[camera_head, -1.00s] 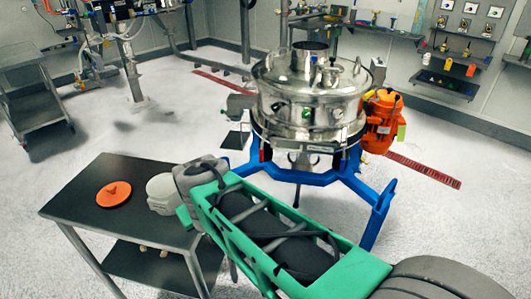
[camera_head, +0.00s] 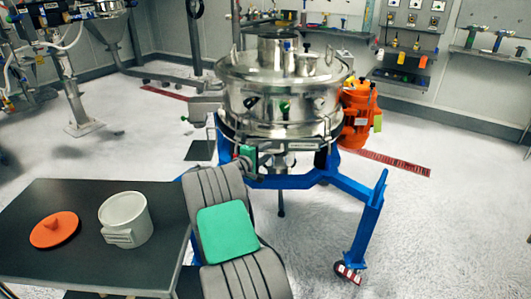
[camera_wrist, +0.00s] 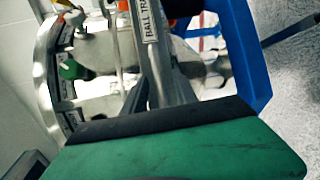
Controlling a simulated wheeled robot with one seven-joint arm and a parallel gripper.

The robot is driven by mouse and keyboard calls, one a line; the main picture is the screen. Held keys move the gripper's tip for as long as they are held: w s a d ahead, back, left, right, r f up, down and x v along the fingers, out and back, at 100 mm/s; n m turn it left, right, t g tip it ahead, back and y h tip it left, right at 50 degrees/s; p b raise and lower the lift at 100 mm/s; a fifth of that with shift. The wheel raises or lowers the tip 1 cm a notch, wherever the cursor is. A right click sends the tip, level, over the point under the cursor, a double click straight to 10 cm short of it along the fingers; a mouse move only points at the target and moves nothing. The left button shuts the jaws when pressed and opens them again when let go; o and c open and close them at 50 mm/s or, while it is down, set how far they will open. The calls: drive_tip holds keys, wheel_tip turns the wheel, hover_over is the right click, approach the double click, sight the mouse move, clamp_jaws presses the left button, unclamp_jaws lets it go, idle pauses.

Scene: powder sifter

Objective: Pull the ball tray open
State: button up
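The steel powder sifter (camera_head: 275,100) stands on a blue frame (camera_head: 345,188) in the head view. In the wrist view, a pale label (camera_wrist: 152,22) reading "BALL TRA…" sits on a narrow grey metal part of the sifter, cut off by the top edge. My arm reaches up from the bottom of the head view, and my green gripper (camera_head: 247,158) is at the sifter's lower front. My green gripper body (camera_wrist: 190,150) fills the bottom of the wrist view.
A dark table (camera_head: 75,205) at the lower left holds an orange lid (camera_head: 54,232) and a grey-white container (camera_head: 125,220), close to my arm. An orange motor (camera_head: 358,115) is on the sifter's right. The blue legs spread to the right. Open floor (camera_head: 450,225) lies at the right.

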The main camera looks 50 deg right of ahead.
drive_tip(key=shift+d, duration=0.4)
drive_tip(key=shift+w, duration=0.1)
clamp_jaws()
drive_tip(key=shift+f, duration=0.1)
idle(1.0)
